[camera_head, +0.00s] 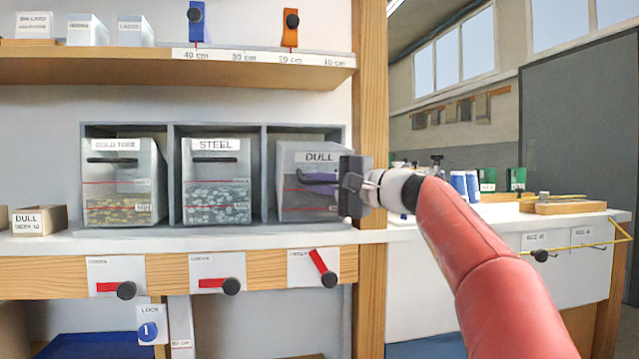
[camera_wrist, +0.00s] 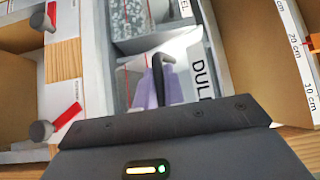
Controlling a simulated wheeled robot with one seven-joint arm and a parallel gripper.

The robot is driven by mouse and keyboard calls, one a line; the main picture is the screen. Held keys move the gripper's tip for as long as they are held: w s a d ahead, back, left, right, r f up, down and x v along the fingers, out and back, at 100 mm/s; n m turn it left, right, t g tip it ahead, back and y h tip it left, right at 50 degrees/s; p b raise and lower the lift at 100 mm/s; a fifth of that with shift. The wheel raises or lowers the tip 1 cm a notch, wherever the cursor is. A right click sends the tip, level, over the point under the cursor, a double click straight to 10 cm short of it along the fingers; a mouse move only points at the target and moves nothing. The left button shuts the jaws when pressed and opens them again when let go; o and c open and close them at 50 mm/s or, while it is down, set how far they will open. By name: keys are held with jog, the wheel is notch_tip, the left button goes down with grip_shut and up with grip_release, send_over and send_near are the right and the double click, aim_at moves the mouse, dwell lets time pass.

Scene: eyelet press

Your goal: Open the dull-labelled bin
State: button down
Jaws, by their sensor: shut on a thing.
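The dull-labelled bin (camera_head: 300,207) is a grey bin with a clear front and a "DULL" label, in the right compartment of the grey rack. A dark bar handle (camera_head: 318,178) crosses its front below the label. My gripper (camera_head: 306,183) reaches in from the right and hides part of the bin's right side. In the wrist view, the pale purple fingers (camera_wrist: 158,84) are shut on the handle (camera_wrist: 167,62). The bin (camera_wrist: 195,62) and its label show behind them. I cannot tell whether the bin is pulled forward.
The steel bin (camera_head: 216,190) and the gold-toned bin (camera_head: 123,190) fill the other compartments. A shelf (camera_head: 150,68) runs above. Red levers (camera_head: 323,265) hang below the counter. A wooden post (camera_head: 370,110) stands right of the rack, behind my wrist. The white counter (camera_head: 200,240) in front is mostly clear.

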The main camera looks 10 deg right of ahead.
jog(key=shift+f, duration=0.1)
jog(key=c, duration=1.5)
grip_release()
jog(key=b+v, duration=0.1)
jog(key=v, duration=0.6)
jog(key=shift+s+d, duration=0.25)
jog(key=shift+d, duration=0.1)
